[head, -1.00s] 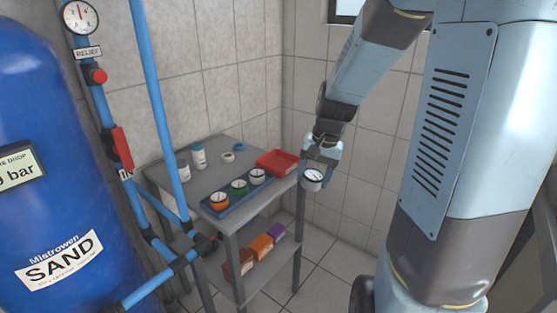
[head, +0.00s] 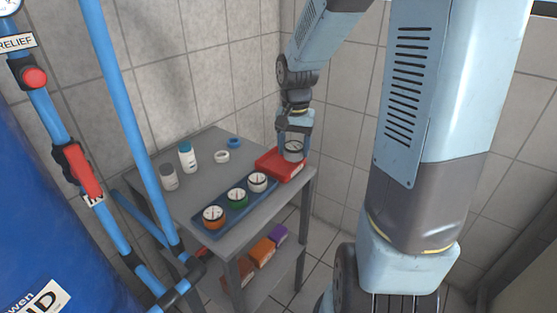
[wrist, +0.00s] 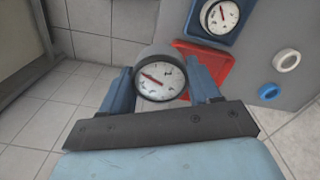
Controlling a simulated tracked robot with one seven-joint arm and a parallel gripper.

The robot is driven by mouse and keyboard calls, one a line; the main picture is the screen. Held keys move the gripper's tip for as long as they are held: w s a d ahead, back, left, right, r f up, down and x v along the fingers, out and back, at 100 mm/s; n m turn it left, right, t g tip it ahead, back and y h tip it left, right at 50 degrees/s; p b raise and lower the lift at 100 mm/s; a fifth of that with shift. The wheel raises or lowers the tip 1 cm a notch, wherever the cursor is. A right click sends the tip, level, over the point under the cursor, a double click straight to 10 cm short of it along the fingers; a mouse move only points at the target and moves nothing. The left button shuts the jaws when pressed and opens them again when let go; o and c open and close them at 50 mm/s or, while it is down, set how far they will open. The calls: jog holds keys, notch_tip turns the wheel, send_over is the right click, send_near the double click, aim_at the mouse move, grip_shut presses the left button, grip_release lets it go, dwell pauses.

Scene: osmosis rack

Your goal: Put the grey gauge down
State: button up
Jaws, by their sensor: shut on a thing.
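My gripper (head: 294,146) is shut on the grey gauge (head: 293,153), which has a white dial and red needle. In the head view the gauge overlaps the right part of the red tray (head: 265,166) on the table's far right corner. In the wrist view the gauge (wrist: 161,78) sits between the two blue fingers, dial facing the camera. The red tray (wrist: 222,60) shows behind and to the right of it there. The gauge appears held above the tray's edge; whether it touches is not clear.
A blue tray (head: 228,220) holds an orange, a green and a pale gauge on the grey table (head: 190,196). Two bottles, a white ring (head: 222,156) and a blue ring (head: 234,143) stand behind. Blue pipes (head: 125,110) rise at left. Coloured boxes fill the lower shelf.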

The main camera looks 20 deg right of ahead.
aim_at(281, 167)
jog(key=w+f, duration=0.1)
jog(key=w, duration=0.1)
jog(key=w+f, duration=0.1)
jog(key=w, duration=0.1)
jog(key=w+f, duration=0.1)
jog(key=w, duration=0.1)
jog(key=shift+w, duration=0.2)
jog(key=w+f, duration=0.1)
jog(key=f, duration=0.1)
jog(key=w+f, duration=0.2)
jog(key=shift+w+a, duration=0.1)
jog(key=shift+w+f, duration=0.55)
jog(key=shift+f, duration=1.8)
jog(key=o, duration=1.4)
jog(key=shift+w, duration=0.1)
jog(key=shift+r, duration=0.1)
